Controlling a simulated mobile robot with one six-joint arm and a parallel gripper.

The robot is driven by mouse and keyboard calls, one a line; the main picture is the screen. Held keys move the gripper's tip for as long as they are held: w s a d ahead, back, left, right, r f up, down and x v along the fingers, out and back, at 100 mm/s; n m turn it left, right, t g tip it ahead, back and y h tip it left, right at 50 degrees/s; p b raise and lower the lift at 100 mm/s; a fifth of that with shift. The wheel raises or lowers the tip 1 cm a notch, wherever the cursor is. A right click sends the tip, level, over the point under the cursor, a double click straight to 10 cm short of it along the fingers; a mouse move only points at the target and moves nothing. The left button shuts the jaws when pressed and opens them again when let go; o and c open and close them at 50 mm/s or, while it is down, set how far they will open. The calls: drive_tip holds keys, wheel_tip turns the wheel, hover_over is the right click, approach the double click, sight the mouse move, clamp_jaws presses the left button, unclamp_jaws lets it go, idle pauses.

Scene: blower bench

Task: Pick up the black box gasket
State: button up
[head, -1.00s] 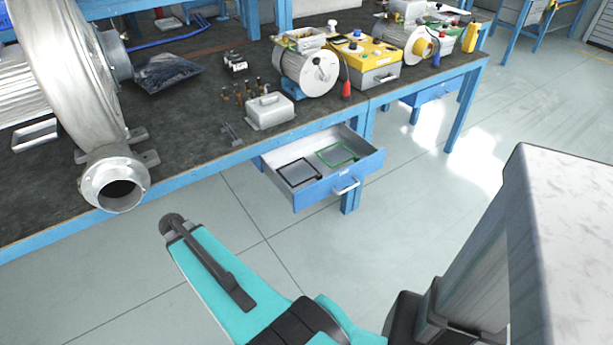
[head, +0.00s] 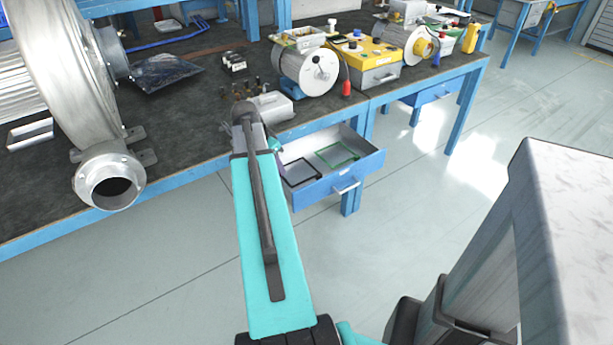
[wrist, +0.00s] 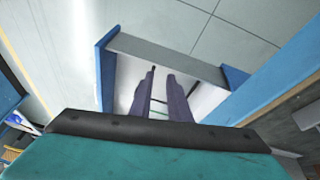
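The black box gasket (head: 305,182), a thin dark rectangular frame, lies in the open drawer (head: 340,187), at its left in the head view. My arm covers part of it there. A green gasket (head: 338,154) lies to its right in the same drawer. In the wrist view, my gripper (wrist: 160,75) points into the drawer (wrist: 165,54), with its two dark fingers apart and a gap between them. I see nothing held. The fingers hide much of the drawer floor, and I cannot make out the black gasket clearly there.
The bench (head: 170,115) stands above and behind the drawer. A grey metal box (head: 272,106) sits near its edge, close to my arm. A large blower (head: 70,80) stands at the left, and a motor (head: 308,70) is behind the drawer. The floor right of the drawer is clear.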

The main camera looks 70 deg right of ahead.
drive_tip(key=s+d+r+m, duration=0.2)
drive_tip(key=s+d+r, duration=0.3)
drive_tip(key=s, duration=0.2)
drive_tip(key=shift+s+d+r+b, duration=0.15)
drive_tip(key=shift+s+d+b, duration=0.1)
drive_tip(key=shift+d+b, duration=0.1)
hover_over(318, 175)
drive_tip(key=w+a, duration=0.2)
drive_tip(key=shift+s+f, duration=0.15)
drive_tip(key=shift+f, duration=1.85)
drive_tip(key=shift+s+f, duration=0.1)
drive_tip(key=shift+f, duration=1.9)
drive_tip(key=shift+f, duration=0.15)
drive_tip(key=shift+x, duration=2.45)
drive_tip(key=shift+s, duration=0.15)
clamp_jaws()
